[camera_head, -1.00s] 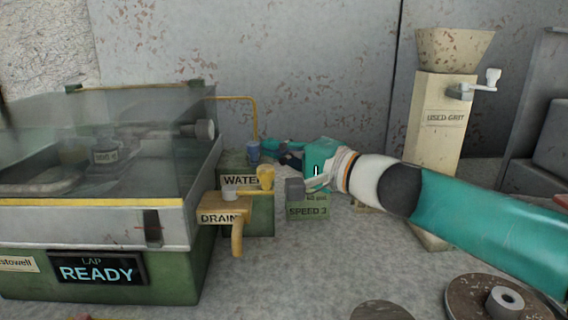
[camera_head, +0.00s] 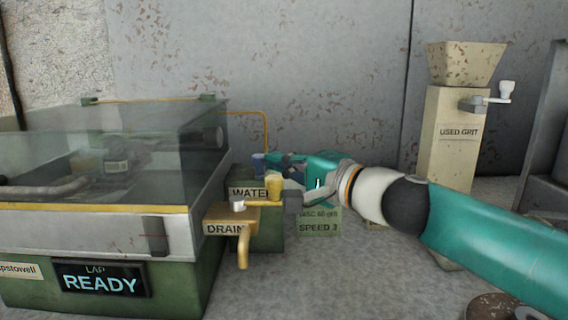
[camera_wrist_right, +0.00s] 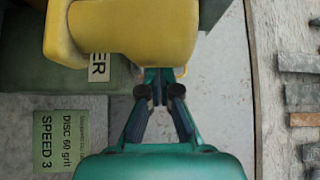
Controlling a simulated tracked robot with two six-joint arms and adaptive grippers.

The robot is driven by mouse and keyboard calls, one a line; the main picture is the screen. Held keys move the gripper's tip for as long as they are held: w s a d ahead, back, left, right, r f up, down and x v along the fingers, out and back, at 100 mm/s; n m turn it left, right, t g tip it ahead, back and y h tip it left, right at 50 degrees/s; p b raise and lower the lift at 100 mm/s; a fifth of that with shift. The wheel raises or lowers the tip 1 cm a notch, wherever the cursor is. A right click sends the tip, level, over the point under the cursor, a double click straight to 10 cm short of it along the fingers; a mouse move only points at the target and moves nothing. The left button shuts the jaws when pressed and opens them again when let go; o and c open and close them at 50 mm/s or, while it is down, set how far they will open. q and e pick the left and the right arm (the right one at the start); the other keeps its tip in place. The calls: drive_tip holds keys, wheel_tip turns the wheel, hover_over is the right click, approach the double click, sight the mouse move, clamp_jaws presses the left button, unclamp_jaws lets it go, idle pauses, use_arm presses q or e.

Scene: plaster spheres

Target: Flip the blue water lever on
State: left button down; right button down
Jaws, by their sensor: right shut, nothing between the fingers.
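The blue water lever (camera_head: 259,162) stands behind the WATER label (camera_head: 247,194), right of the lap machine. My right gripper (camera_head: 272,159) reaches in from the right, its tip close beside the lever; I cannot tell whether they touch. In the right wrist view the right gripper (camera_wrist_right: 160,88) has its fingers together with nothing visible between them. The blue lever is not visible there; a large yellow handle (camera_wrist_right: 130,28) fills the top, near the camera. My left gripper is out of view.
A SPEED 3 block (camera_head: 318,226) is below my wrist. A used grit hopper (camera_head: 455,125) stands behind my arm.

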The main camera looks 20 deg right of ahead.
drive_tip(key=shift+a+f+y, duration=0.15)
drive_tip(key=shift+a+y, duration=0.15)
drive_tip(key=shift+a, duration=0.4)
drive_tip(key=shift+s+d, duration=0.1)
drive_tip(key=shift+s, duration=0.4)
drive_tip(key=d+v, duration=0.1)
drive_tip(key=v, duration=1)
drive_tip(key=shift+d, duration=0.2)
